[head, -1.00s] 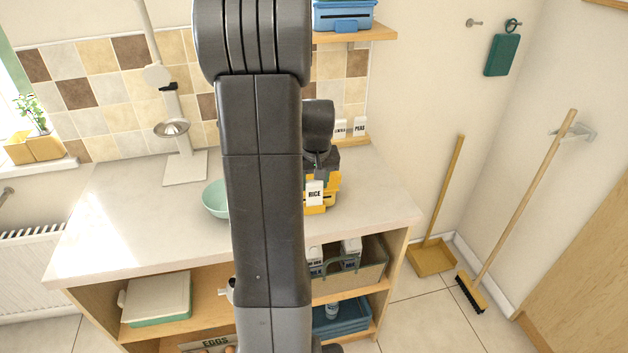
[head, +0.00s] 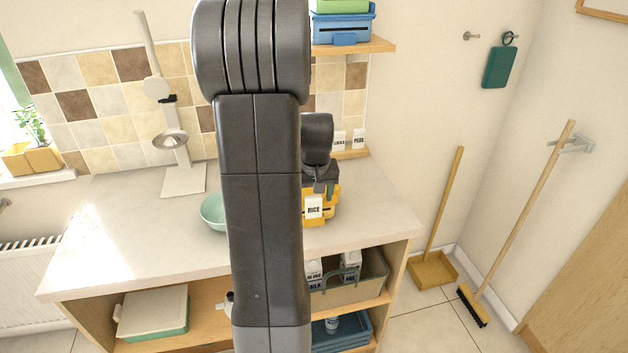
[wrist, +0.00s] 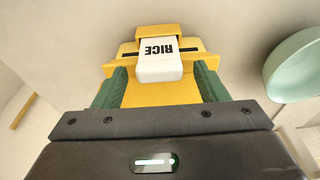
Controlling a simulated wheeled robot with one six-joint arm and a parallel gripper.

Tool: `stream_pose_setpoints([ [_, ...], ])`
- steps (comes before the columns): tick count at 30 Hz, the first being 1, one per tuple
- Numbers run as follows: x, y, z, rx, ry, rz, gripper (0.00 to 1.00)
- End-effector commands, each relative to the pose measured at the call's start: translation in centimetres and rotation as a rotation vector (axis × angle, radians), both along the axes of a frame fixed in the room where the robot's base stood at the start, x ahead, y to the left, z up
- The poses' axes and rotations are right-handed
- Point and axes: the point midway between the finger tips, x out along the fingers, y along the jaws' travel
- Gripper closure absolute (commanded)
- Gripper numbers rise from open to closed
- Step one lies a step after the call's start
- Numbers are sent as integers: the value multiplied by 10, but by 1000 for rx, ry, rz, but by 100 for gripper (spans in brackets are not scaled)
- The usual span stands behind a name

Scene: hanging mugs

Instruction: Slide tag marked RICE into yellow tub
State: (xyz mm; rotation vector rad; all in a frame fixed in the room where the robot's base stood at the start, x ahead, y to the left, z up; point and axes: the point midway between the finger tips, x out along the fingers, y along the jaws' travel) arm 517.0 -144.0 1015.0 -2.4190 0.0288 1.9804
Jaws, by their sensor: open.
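The white tag marked RICE (head: 313,208) stands at the front of the yellow tub (head: 332,211) on the counter. In the wrist view the tag (wrist: 160,62) appears upside down, one end at a yellow holder on the tub (wrist: 160,93). A dark slot line shows to both sides of the tag. How deep the tag sits is hidden. My gripper (wrist: 157,88) is open, its two green fingers left and right of the tag with visible gaps. In the head view my gripper (head: 326,180) is just above the tub, partly hidden by my arm.
A mint bowl (head: 212,212) stands left of the tub, partly behind my arm. A lamp-like stand (head: 183,180) is at the back left. Small white tags (head: 349,140) stand on a ledge behind. The counter's left side is clear.

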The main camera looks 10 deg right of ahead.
Motion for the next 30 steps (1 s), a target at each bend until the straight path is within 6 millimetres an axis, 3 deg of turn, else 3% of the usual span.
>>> stream_pose_setpoints([
  [12,-17,0,85,-1,-5,0,34],
  [18,-23,0,116,-1,-2,0,34],
  [30,-26,1,128,0,1,0,34],
])
